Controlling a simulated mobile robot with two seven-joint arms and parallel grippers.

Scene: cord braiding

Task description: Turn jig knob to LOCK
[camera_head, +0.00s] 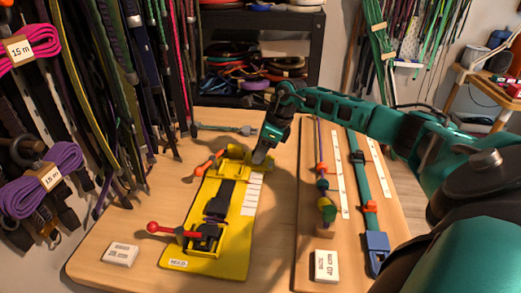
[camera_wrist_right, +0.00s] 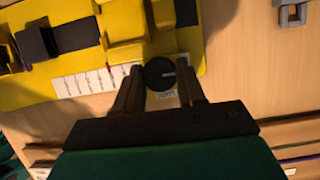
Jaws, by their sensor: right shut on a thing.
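The yellow jig (camera_head: 236,225) lies on the wooden table, with a black strap (camera_head: 219,199) along its middle. It also shows in the right wrist view (camera_wrist_right: 205,50). The round black knob (camera_wrist_right: 158,73) sits at the jig's edge, with a pale pointer line on its top. My right gripper (camera_wrist_right: 160,88) is shut on the knob, a finger on either side. In the head view my right gripper (camera_head: 261,156) reaches down to the jig's far end and hides the knob. The label below the knob is too small to read. My left gripper is not in view.
A board with cords and beads (camera_head: 323,185) lies to the right. White labelled blocks (camera_head: 120,254) sit near the front. Hanging cords and straps line the left; a dark shelf (camera_head: 262,50) stands behind.

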